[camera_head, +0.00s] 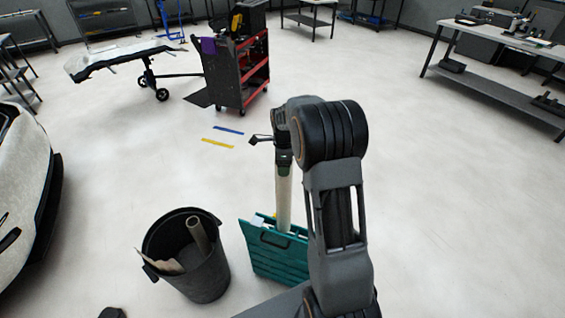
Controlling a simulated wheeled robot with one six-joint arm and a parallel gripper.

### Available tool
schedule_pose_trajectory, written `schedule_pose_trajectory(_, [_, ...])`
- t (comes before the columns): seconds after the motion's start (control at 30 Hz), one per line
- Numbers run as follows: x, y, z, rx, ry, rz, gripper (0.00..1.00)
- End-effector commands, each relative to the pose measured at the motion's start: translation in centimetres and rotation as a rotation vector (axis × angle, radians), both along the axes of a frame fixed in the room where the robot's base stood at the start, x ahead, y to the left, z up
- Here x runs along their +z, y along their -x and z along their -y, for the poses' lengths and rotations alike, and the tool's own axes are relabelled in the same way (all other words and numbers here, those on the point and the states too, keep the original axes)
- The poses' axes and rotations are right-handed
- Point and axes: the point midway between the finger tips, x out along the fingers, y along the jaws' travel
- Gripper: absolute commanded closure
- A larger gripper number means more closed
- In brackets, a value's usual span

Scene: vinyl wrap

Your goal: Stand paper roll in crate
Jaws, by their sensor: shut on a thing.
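My gripper (284,161) is shut on the top of a pale paper roll (284,200), just left of my arm. The roll hangs upright below it. The teal crate (268,262) stands on the floor directly below, partly hidden by my arm on its right. The roll's lower end reaches down to the crate's far rim in the picture. I cannot tell whether it is inside the crate or touching its bottom.
A dark bin (203,278) holding a cardboard tube (197,234) stands left of the crate. A red and black tool cart (240,75) is farther back. A car (22,195) is at the left edge. A blue strip (229,130) and a yellow strip (217,143) lie on open floor.

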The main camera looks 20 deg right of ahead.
Motion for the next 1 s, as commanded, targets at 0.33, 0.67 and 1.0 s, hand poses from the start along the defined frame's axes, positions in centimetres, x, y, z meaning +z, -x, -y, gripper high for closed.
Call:
schedule_pose_trajectory(0.33, [-4.6,0.0,-0.1,0.001,0.000,0.000,0.82])
schedule_pose_trajectory(0.67, [-8.8,0.0,-0.1,0.004,0.000,-0.001,0.82])
schedule_pose_trajectory(1.0, [-13.1,0.0,-0.1,0.004,0.000,-0.001,0.82])
